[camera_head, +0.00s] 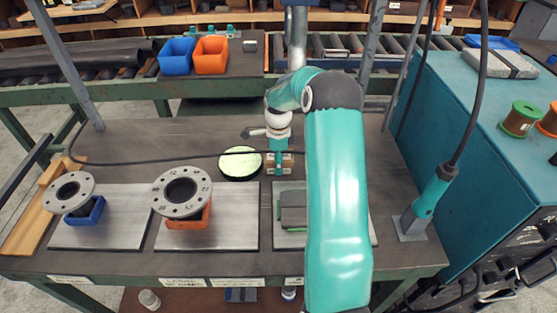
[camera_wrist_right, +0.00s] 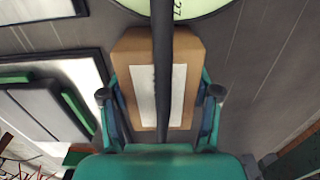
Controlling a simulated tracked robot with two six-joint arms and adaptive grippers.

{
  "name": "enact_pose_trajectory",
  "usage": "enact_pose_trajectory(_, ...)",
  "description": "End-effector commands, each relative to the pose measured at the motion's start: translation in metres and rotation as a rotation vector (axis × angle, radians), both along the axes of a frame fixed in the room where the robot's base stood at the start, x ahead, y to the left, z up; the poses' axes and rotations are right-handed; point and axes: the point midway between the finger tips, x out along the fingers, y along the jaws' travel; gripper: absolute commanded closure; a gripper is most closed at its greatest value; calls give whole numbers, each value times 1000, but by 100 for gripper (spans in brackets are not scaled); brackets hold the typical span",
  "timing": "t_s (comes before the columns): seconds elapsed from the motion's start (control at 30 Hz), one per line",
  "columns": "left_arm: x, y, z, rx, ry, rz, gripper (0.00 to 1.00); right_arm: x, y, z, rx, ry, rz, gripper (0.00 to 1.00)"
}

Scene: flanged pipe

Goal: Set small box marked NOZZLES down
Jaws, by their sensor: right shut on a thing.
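The small box (camera_wrist_right: 182,85) is brown cardboard with a white label in the right wrist view. No lettering can be read on it. My right gripper (camera_wrist_right: 160,94) is shut on it, with one finger at each side. In the head view my right gripper (camera_head: 279,160) points down over the back middle of the workbench, and the box (camera_head: 288,161) shows in part on either side of it. I cannot tell whether the box touches the bench top. A dark cable crosses in front of the box in the wrist view. My left gripper is not in view.
A round pale-green disc (camera_head: 240,162) lies just left of the box. A metal plate with a grey and green block (camera_head: 292,209) lies in front. Two flanges (camera_head: 182,192) stand on plates to the left. A thin dark cable (camera_head: 150,158) crosses the bench.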

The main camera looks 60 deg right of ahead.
Motion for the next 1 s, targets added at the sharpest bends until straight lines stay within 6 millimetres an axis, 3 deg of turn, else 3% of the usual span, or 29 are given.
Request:
enact_pose_trajectory(0.23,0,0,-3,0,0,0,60,0,0,-2,-1,0,0,87)
enact_pose_trajectory(0.27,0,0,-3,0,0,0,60,0,0,-2,0,0,0,35)
enact_pose_trajectory(0.4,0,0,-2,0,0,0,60,0,0,-1,0,0,0,13)
enact_pose_trajectory(0.83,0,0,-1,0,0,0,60,0,-1,4,-1,-2,-1,13)
enact_pose_trajectory(1.0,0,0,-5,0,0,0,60,0,-1,26,-4,-4,-2,13)
